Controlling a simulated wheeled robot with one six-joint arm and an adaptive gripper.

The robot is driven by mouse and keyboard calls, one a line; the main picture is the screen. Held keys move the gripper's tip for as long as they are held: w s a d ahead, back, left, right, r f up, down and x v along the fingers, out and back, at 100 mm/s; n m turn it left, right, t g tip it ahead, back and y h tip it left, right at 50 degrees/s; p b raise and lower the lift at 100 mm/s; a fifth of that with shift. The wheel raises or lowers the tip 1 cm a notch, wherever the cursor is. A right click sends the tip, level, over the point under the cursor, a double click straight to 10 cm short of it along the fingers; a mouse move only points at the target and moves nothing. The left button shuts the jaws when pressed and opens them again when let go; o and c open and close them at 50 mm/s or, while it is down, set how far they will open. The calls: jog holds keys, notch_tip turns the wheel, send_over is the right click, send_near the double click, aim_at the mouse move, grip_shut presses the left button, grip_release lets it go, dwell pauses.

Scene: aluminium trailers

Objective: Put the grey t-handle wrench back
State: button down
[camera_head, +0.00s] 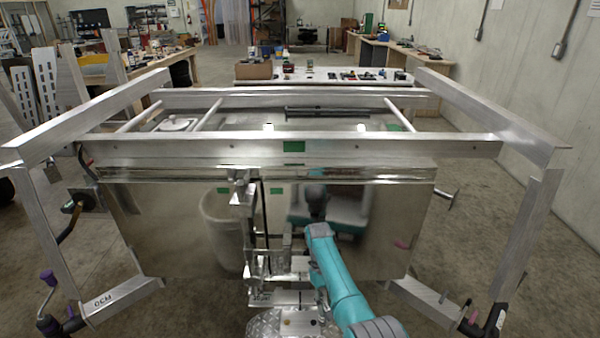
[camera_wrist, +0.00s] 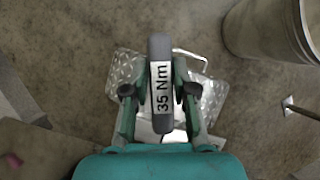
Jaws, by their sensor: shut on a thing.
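The grey t-handle wrench (camera_wrist: 160,47) is in the wrist view, with its grey handle and a white label reading "35 Nm" facing the camera. My gripper (camera_wrist: 160,92) is shut on it, with one green finger on each side of the handle. The handle hides the rest of the wrench. Below it, a diamond-plate metal piece (camera_wrist: 123,72) shows behind the fingers. In the head view my teal arm reaches toward the middle of the trailer frame (camera_head: 195,149); my gripper and the wrench cannot be made out there.
A shiny metal panel (camera_head: 150,225) spans the trailer front. A central metal mast (camera_head: 242,188) stands left of my arm, above a diamond-plate step (camera_head: 262,325). A round bin (camera_wrist: 262,30) is at upper right in the wrist view. A white table (camera_head: 265,81) with items stands behind.

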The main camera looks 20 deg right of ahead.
jog(key=w+r+n+h, duration=0.1)
jog(key=w+r+n, duration=0.1)
jog(key=r, duration=0.1)
jog(key=w+r+n+h, duration=0.1)
jog(key=w+r, duration=0.1)
jog(key=shift+w+d+r+n, duration=0.1)
jog(key=shift+w+r+n, duration=0.3)
jog(key=shift+w+r+n, duration=0.25)
jog(key=shift+r+n, duration=0.05)
jog(key=shift+r, duration=0.25)
